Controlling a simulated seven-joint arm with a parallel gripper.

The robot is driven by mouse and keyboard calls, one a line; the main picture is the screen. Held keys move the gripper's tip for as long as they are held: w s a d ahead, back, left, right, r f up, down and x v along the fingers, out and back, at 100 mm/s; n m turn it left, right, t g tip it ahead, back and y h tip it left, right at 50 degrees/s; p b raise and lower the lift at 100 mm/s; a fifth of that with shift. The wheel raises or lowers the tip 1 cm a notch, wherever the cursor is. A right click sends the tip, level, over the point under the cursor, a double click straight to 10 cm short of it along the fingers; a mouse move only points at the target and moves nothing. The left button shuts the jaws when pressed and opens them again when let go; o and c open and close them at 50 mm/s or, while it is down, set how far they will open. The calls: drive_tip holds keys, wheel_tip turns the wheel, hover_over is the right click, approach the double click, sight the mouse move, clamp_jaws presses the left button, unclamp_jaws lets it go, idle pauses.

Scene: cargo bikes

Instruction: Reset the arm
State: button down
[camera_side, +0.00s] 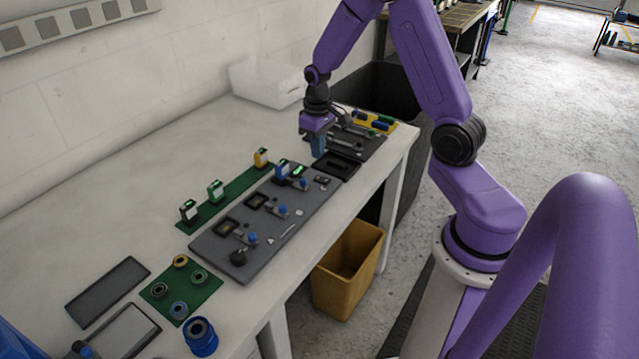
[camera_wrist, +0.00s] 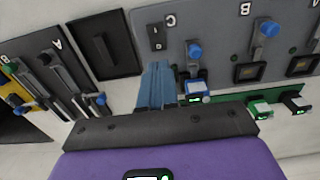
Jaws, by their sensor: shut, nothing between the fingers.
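My gripper (camera_side: 318,146) is at the end of my purple arm, over the far right part of the white table. Its blue fingers point down and are shut, with nothing between them. In the side view they are near a black tray (camera_side: 336,165). In the wrist view the shut fingers (camera_wrist: 157,85) show between the black tray (camera_wrist: 103,44) and a grey board (camera_wrist: 215,40) marked C and B. I cannot tell the exact height of the fingertips above the table.
The grey board (camera_side: 222,245) bears blue-knobbed clamps and a blue block (camera_side: 283,168). A green strip (camera_side: 232,200) with upright blocks lies behind it. A dark board (camera_side: 362,143) with tools, a white bin (camera_side: 268,82) and a yellow bin (camera_side: 346,272) are around. The table's left rear is bare.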

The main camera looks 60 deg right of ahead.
drive_tip(key=s+a+r+n, duration=0.3)
drive_tip(key=s+a+r, duration=0.15)
drive_tip(key=a, duration=0.35)
drive_tip(key=s+a+r+n, duration=0.35)
drive_tip(key=s+a, duration=0.25)
drive_tip(key=a, duration=0.2)
drive_tip(key=s+a+r+n, duration=0.1)
drive_tip(key=s+r+n, duration=0.1)
drive_tip(key=s, duration=0.6)
drive_tip(key=s+a+r+n, duration=0.2)
drive_tip(key=s+n, duration=0.2)
drive_tip(key=s, duration=0.4)
drive_tip(key=shift+s+r, duration=0.2)
drive_tip(key=shift+r, duration=0.05)
